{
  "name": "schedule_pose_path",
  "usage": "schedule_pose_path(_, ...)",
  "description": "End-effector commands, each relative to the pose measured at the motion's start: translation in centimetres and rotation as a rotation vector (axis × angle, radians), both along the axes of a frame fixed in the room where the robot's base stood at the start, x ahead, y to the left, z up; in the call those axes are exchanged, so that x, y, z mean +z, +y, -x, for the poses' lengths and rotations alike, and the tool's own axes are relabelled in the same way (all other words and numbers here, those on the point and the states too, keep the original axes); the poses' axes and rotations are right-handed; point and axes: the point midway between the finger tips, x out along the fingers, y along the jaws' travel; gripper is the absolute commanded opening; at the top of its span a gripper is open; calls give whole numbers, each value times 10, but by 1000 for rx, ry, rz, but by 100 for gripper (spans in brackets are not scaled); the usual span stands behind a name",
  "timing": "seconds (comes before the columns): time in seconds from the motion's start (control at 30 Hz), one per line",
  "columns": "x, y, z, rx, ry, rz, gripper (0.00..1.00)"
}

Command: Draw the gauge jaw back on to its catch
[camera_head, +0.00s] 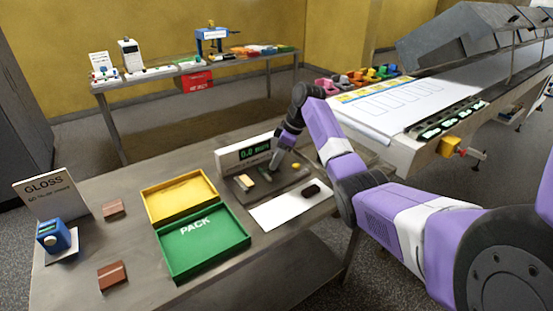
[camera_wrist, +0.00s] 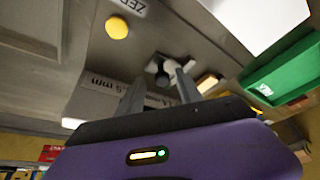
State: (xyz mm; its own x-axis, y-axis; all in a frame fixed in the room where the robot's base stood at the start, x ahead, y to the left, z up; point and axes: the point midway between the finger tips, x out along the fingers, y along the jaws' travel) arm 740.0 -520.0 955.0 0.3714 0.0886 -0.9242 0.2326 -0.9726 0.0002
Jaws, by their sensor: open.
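A cream block (camera_head: 249,181) sits on the plate's left part and also shows in the wrist view (camera_wrist: 207,83). A yellow button (camera_head: 296,166) is at the right, marked ZERO in the wrist view (camera_wrist: 117,26). My gripper (camera_head: 273,167) is low over the plate. In the wrist view its open fingers (camera_wrist: 160,78) point at a small dark and pale knob (camera_wrist: 162,73), apparently the jaw's. Contact and the catch cannot be made out.
A dark oblong (camera_head: 311,190) lies by a white sheet (camera_head: 288,209), right of the gauge's front. Yellow (camera_head: 181,200) and green PACK (camera_head: 205,240) trays lie left. Brown pieces (camera_head: 113,276) and a GLOSS sign (camera_head: 46,190) are farther left.

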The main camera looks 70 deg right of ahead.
Motion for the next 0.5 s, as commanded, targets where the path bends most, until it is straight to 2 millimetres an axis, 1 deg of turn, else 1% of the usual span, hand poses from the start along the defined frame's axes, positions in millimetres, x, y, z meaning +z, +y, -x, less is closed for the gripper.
schedule_pose_path(0.17, 22, -4, 9, -2, -3, 4, 43)
schedule_pose_path(0.3, 43, -6, 17, -3, -3, 4, 43)
schedule_pose_path(0.5, 65, -8, 26, -2, -2, 3, 43)
